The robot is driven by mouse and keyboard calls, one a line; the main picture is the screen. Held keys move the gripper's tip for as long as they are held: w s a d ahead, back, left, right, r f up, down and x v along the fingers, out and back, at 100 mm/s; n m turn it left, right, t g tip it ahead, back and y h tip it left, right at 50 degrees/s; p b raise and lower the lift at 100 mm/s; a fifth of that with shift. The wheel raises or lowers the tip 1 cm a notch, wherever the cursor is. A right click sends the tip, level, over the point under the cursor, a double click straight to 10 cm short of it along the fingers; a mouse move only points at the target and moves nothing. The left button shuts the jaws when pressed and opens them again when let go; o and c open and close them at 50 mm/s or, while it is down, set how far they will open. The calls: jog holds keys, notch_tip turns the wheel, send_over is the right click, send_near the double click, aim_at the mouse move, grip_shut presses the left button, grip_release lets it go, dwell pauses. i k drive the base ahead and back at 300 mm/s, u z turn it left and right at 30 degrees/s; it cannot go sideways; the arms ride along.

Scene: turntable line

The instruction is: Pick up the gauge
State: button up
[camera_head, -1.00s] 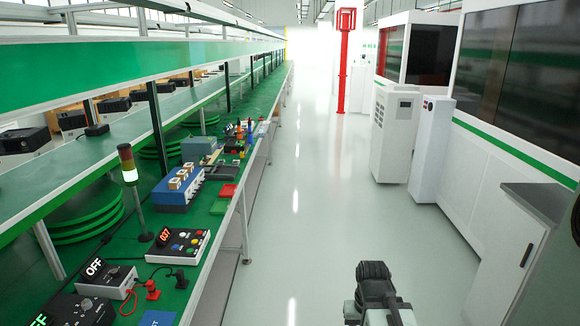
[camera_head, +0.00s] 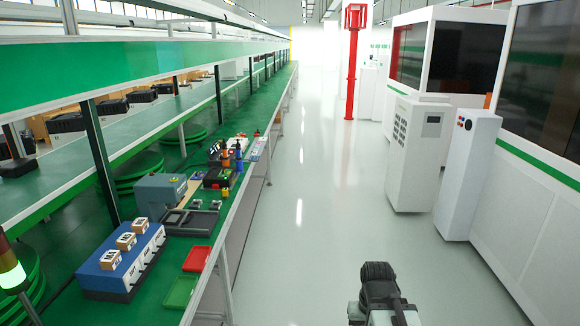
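I cannot make out a gauge for certain in the head view. The long green-topped bench (camera_head: 185,243) on the left carries many small items. A grey machine (camera_head: 160,196) stands on it, with a dark tray (camera_head: 190,223) that has hollows in it at its front. Farther along are orange and blue bottle-like tools (camera_head: 226,156) and small parts too small to tell apart. Part of my own arm shows at the bottom edge, over the aisle and well right of the bench. My gripper's fingers are not in view.
A blue unit (camera_head: 125,262) with several boxes on top stands near a red tray (camera_head: 197,259) and a green tray (camera_head: 181,291). A lit signal lamp (camera_head: 12,277) is at the left edge. White cabinets (camera_head: 468,172) line the right. The aisle (camera_head: 305,220) between is clear.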

aim_at(226, 196)
jog(key=i, duration=1.4)
jog(key=u, duration=1)
